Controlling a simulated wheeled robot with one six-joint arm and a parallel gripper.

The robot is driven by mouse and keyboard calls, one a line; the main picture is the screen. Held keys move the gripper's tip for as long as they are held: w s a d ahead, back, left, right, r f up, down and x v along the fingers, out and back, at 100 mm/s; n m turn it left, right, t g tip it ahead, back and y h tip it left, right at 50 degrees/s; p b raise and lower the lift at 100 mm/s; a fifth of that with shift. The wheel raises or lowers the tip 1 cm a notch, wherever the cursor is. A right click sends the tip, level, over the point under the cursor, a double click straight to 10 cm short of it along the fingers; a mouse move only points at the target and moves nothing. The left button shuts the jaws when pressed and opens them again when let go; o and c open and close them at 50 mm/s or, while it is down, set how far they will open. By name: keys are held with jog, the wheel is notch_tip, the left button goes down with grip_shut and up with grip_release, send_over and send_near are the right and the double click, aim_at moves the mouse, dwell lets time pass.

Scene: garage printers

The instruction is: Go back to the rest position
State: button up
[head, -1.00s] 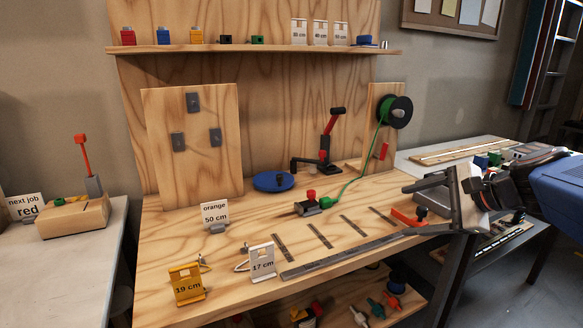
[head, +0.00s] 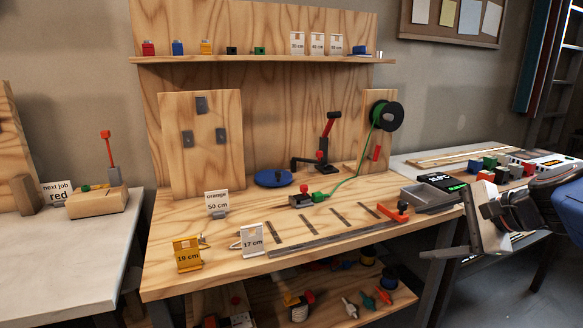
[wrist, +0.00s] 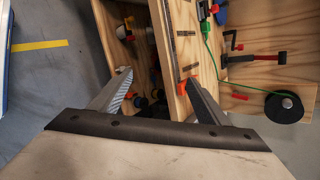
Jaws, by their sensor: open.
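My gripper (head: 455,233) is at the right of the head view, in front of the workbench's right front corner. Its two fingers are apart with nothing between them. In the wrist view my gripper (wrist: 163,90) also shows open and empty, with the edge of the workbench (wrist: 176,75) beyond the fingers. An orange-red stop (head: 394,212) sits at the right end of the metal rail (head: 330,238) on the workbench, left of the gripper and apart from it in the head view.
A grey tray (head: 430,197) stands at the bench's right end. A green spool (head: 387,116) hangs on a post. A yellow 19 cm holder (head: 187,254) and a white 17 cm holder (head: 252,240) stand at the front edge. A lower shelf (head: 340,310) holds several small parts.

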jog(key=s+a+f+n+g+h, duration=0.1)
jog(key=s+f+n+g+h, duration=0.2)
jog(key=s+f+n, duration=1)
jog(key=s+n+h, duration=0.2)
jog(key=s+n, duration=0.1)
jog(key=shift+a+f+n+g+h, duration=0.2)
jog(key=shift+n+g+h, duration=0.1)
jog(key=shift+h, duration=0.1)
